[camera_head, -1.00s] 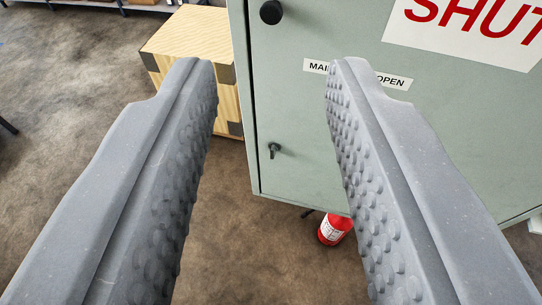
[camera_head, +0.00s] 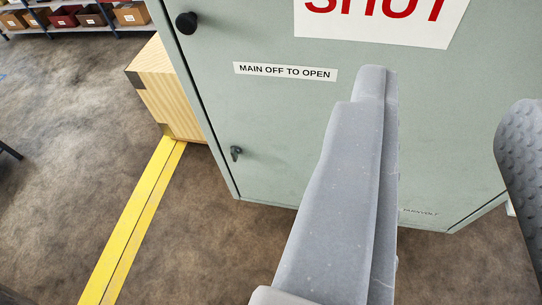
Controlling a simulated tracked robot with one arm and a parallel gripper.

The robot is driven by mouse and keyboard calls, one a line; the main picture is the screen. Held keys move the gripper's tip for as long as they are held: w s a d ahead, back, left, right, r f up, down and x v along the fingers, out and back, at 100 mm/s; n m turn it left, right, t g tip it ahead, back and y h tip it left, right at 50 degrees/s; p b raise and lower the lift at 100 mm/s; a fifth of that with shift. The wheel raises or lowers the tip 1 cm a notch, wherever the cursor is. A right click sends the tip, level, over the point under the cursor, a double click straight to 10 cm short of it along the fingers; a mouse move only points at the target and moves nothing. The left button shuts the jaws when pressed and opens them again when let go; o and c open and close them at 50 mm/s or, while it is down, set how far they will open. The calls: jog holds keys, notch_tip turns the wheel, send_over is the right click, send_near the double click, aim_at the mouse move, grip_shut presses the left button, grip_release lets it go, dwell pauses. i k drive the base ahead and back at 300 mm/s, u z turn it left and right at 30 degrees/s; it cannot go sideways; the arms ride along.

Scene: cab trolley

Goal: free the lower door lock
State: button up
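The lower door lock (camera_head: 236,153) is a small dark latch near the lower left corner of the grey-green cabinet door (camera_head: 270,120). My gripper (camera_head: 445,95) is open and empty, with its grey fingers in the right part of the view. The left finger covers part of the door's lower middle. The right finger is cut off by the picture's right edge. The lock lies to the left of both fingers, apart from them and in full view. A round black knob (camera_head: 187,22) sits higher on the door's left edge.
A wooden crate (camera_head: 172,92) stands on the floor just left of the cabinet. A yellow floor stripe (camera_head: 132,220) runs from near it to the front. Shelves with boxes (camera_head: 85,16) stand far back left.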

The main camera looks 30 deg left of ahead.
aim_at(235, 151)
jog(key=z, duration=0.35)
jog(key=i, duration=0.3)
jog(key=u, duration=1.2)
